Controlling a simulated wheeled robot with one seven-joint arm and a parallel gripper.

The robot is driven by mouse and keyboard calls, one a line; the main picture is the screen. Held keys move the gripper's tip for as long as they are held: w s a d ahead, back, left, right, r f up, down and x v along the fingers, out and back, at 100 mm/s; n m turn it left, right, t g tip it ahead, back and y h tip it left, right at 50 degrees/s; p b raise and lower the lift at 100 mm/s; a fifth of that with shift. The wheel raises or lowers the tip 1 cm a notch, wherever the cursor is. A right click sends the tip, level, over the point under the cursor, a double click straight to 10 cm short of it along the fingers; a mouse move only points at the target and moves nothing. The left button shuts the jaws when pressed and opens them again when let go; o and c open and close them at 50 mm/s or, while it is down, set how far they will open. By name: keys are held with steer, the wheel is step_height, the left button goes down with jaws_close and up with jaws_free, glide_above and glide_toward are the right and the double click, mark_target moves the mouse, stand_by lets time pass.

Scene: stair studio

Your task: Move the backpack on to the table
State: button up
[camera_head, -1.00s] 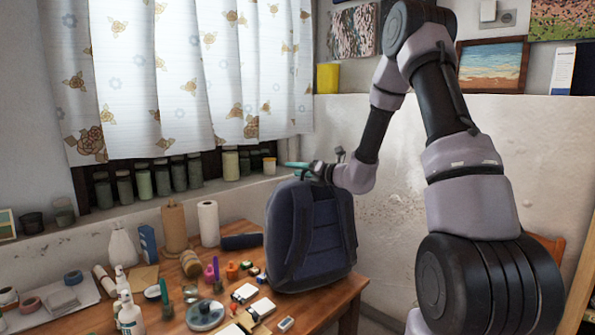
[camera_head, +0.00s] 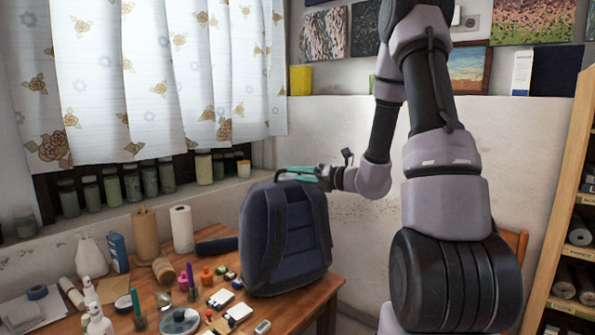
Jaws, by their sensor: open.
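A dark blue backpack (camera_head: 287,240) stands upright on the right part of the wooden table (camera_head: 297,305), near its right edge. My gripper (camera_head: 290,173) is at the top of the backpack, beside its top handle. The teal fingers are open. Whether they touch the handle cannot be told from this view.
The table's left side is crowded with paper rolls (camera_head: 182,229), bottles (camera_head: 97,318), a round lidded dish (camera_head: 180,321) and small paint items. Jars (camera_head: 150,179) line the window sill behind. A wooden shelf (camera_head: 560,230) stands at the right, and a chair back (camera_head: 515,245) shows behind my arm.

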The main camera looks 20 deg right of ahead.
steer(key=s+a+r+n+g, duration=0.4)
steer(key=s+a+n+g, duration=0.1)
steer(key=s+n, duration=0.45)
steer(key=s+a+r+n+g, duration=0.4)
steer(key=s+a+n+g, duration=0.1)
steer(key=s+n, duration=0.45)
steer(key=s+d+r+n+t+h, duration=0.4)
steer(key=s+d+n+h, duration=0.5)
steer(key=n, duration=0.4)
steer(key=shift+s+d+r+n, duration=0.3)
steer(key=shift+s+d+r, duration=0.25)
steer(key=shift+d, duration=0.3)
